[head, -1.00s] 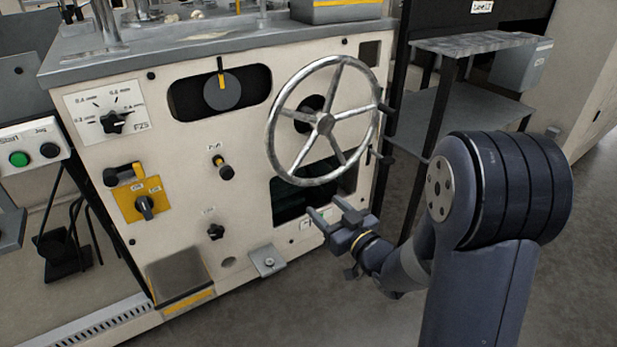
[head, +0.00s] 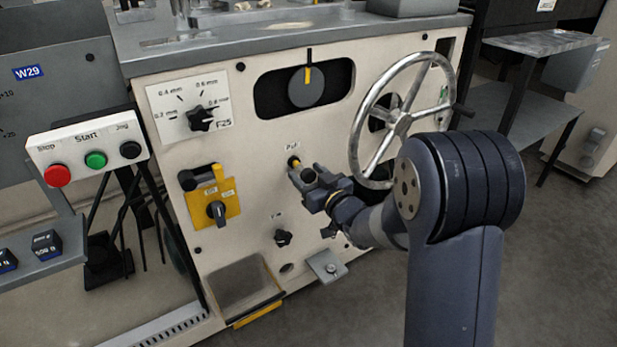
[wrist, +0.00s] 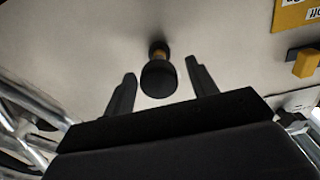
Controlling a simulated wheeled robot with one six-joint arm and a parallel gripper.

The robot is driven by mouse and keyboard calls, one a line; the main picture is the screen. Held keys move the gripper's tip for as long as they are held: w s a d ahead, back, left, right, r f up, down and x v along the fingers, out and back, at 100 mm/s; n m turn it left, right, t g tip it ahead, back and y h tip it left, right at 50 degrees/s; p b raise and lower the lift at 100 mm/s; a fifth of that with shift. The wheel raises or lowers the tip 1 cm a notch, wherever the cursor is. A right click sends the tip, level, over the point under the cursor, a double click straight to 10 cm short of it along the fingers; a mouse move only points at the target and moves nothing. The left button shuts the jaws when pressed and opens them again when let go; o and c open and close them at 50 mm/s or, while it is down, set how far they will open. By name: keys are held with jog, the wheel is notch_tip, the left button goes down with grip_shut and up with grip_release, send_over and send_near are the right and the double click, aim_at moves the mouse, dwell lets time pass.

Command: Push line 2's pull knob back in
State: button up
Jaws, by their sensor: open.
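The pull knob (head: 310,177) is on the cream machine panel under a small label that seems to read "Pull". A yellow band shows on its stem between the round black head and the panel. In the wrist view the knob (wrist: 159,80) is upper centre, sticking out from the panel. My gripper (head: 307,174) is open at the knob. In the wrist view the gripper's two fingers (wrist: 160,85) stand either side of the knob head, with a visible gap on both sides. Whether anything touches the head is unclear.
A spoked handwheel (head: 399,122) is right of the knob, close above my arm. A yellow switch plate (head: 230,203) is to the left, and a small black knob (head: 283,238) is below. A thickness dial (head: 200,118) and a Stop/Start/Jog box (head: 88,150) are further left.

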jog(key=shift+w+a, duration=0.1)
grip_shut()
dwell(0.6)
